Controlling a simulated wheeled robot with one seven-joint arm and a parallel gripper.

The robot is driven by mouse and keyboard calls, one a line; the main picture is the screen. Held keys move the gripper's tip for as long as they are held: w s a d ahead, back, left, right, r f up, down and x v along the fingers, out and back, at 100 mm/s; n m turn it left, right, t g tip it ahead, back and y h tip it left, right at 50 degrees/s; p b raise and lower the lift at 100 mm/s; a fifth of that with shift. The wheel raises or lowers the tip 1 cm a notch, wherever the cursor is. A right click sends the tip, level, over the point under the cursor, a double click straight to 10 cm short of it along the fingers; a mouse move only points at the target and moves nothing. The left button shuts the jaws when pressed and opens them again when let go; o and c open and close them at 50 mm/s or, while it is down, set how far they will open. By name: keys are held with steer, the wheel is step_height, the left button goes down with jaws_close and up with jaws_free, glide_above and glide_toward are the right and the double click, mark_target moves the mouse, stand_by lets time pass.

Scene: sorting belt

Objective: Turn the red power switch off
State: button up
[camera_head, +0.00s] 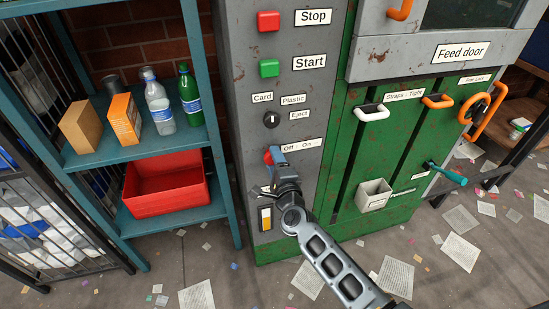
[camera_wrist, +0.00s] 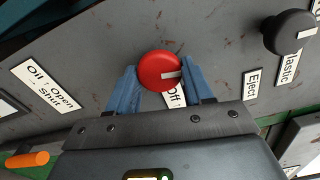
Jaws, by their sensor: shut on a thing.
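The red power switch (camera_wrist: 158,70) is a round red knob with a white mark, which lies toward its right side in the wrist view. It also shows in the head view (camera_head: 267,158) on the grey panel, partly covered by my gripper. My gripper (camera_head: 279,149) has its blue fingers on either side of the knob, shut on it. The Off : On label (camera_head: 302,146) sits beside the knob; in the wrist view only "Off" (camera_wrist: 173,98) shows, and the rest is hidden behind a finger.
The black selector knob (camera_head: 271,119) is above the switch, with the green Start button (camera_head: 269,68) and red Stop button (camera_head: 268,20) higher up. An orange-tipped oil lever (camera_wrist: 27,160) is at the lower left in the wrist view. A teal shelf (camera_head: 150,140) stands left.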

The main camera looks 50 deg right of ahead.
steer(key=shift+n+p, duration=0.35)
steer(key=shift+n, duration=0.55)
steer(key=o, duration=1)
steer(key=shift+v, duration=3.9)
